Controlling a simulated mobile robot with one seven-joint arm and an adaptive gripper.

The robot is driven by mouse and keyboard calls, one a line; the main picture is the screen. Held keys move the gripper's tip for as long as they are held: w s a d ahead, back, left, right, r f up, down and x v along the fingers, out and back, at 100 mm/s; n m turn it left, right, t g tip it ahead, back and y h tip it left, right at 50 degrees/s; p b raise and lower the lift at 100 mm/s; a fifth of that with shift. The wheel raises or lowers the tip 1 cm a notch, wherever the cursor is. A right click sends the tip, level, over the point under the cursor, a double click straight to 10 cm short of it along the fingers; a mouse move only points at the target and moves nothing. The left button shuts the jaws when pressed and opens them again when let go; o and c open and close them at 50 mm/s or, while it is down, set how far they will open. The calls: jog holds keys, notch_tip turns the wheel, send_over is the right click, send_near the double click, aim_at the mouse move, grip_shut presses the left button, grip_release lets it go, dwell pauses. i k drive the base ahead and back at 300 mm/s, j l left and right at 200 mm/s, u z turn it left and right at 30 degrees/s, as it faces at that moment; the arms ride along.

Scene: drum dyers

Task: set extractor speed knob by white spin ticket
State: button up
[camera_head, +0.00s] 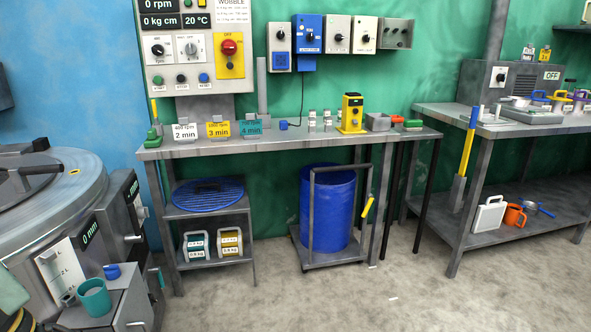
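A white ticket (185,132) stands on the left of the grey bench; it reads "2 min" below a small rpm figure that looks like 400. A yellow ticket (218,130) reading "3 min" and a teal ticket (252,128) reading "4 min" stand beside it. Above them, the control panel (172,69) has a black knob (157,49) on a white dial and a grey knob (191,49) to its right. I cannot tell which is the speed knob; their markings are too small. The panel displays read "0 rpm", "0 kg cm" and "20 °C".
Several wall boxes hang farther right. A steel drum machine (60,190) fills the left. A blue barrel (328,208) stands under the bench (290,136). The floor in front (330,300) is clear.

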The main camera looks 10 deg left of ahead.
aim_at(158, 50)
jog(key=i+u, duration=0.15)
jog(key=i, duration=0.3)
jog(key=i+l+u, duration=0.15)
jog(key=i, duration=0.3)
jog(key=i+l+u, duration=0.2)
jog(key=i, duration=0.2)
jog(key=i+l+u, duration=0.1)
jog(key=i+u, duration=0.15)
jog(key=u, duration=0.15)
jog(key=i+l+u, duration=0.15)
jog(key=u, duration=0.25)
jog(key=i+l+u, duration=0.25)
jog(key=u, duration=0.15)
jog(key=i+l+u, duration=0.15)
jog(key=l+u, duration=0.15)
jog(key=i+l+u, duration=0.1)
jog(key=l+u, duration=0.5)
jog(key=i+l+u, duration=0.1)
jog(key=l+u, duration=0.2)
jog(key=l, duration=0.4)
